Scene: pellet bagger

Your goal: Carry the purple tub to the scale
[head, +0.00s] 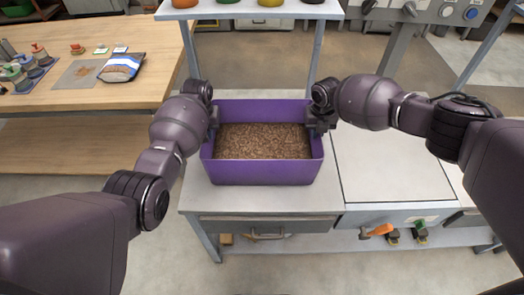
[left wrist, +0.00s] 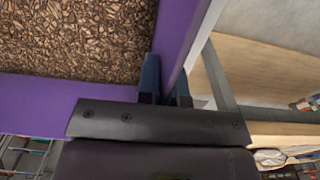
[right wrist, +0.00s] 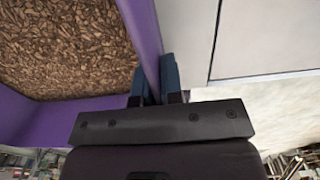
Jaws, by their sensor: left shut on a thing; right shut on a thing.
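The purple tub (head: 262,172), filled with brown pellets (head: 263,141), is level over the left part of the grey bench; I cannot tell whether it touches the top. My left gripper (head: 213,119) is shut on its left wall, one finger inside and one outside, as the left wrist view (left wrist: 165,80) shows. My right gripper (head: 319,121) is shut on the right wall the same way, seen in the right wrist view (right wrist: 155,80). A pale square plate (head: 390,165), apparently the scale, lies just right of the tub and is bare.
A shelf (head: 250,11) with several coloured containers stands behind the tub. A wooden table (head: 130,105) with a bag (head: 121,67) and small knobbed pieces is at left. A control panel (head: 430,10) is at back right. A drawer (head: 268,228) and an orange-handled tool (head: 377,231) are below the bench top.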

